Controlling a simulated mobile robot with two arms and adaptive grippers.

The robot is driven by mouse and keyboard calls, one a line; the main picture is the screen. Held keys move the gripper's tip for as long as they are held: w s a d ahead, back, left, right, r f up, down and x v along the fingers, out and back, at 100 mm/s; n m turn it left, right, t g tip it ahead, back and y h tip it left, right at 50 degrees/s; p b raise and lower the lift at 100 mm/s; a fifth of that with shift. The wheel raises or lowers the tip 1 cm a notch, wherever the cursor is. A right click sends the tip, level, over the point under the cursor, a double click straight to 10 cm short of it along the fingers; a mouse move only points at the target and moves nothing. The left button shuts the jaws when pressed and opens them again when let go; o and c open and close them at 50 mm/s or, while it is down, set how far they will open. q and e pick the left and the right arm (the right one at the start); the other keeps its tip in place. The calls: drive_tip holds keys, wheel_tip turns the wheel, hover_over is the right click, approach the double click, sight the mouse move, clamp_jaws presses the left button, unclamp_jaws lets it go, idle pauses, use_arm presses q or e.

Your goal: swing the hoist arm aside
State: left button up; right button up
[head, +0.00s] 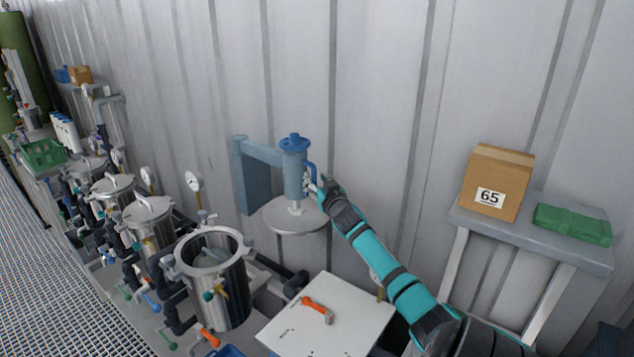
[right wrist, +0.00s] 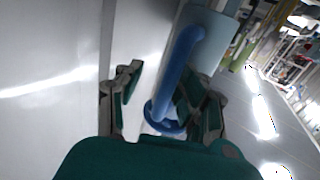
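The hoist arm (head: 262,151) is a blue-grey bracket at the wall, reaching right to an upright blue cylinder (head: 294,175) with a blue knob on top. A round steel lid (head: 292,217) hangs under the cylinder, to the right of the open steel vessel (head: 232,287). A blue handle (head: 312,170) sits on the cylinder's right side. My right gripper (head: 319,187) is at this handle. In the right wrist view the fingers (right wrist: 163,88) stand apart with the blue handle (right wrist: 175,70) between them, closer to the right finger. Contact cannot be told. My left gripper is out of view.
A white table (head: 345,325) with an orange-handled tool (head: 318,309) stands in front of the lid. A shelf (head: 540,232) at right holds a box marked 65 (head: 496,183) and a green bundle (head: 573,224). Closed vessels (head: 148,216) line the left. The corrugated wall is close behind.

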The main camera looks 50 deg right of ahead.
drive_tip(key=shift+w+a, duration=0.15)
drive_tip(key=shift+w, duration=0.1)
drive_tip(key=shift+s+a, duration=0.15)
drive_tip(key=shift+a, duration=0.05)
drive_tip(key=v, duration=1.1)
drive_tip(key=shift+s, duration=0.45)
drive_tip(key=shift+d, duration=0.1)
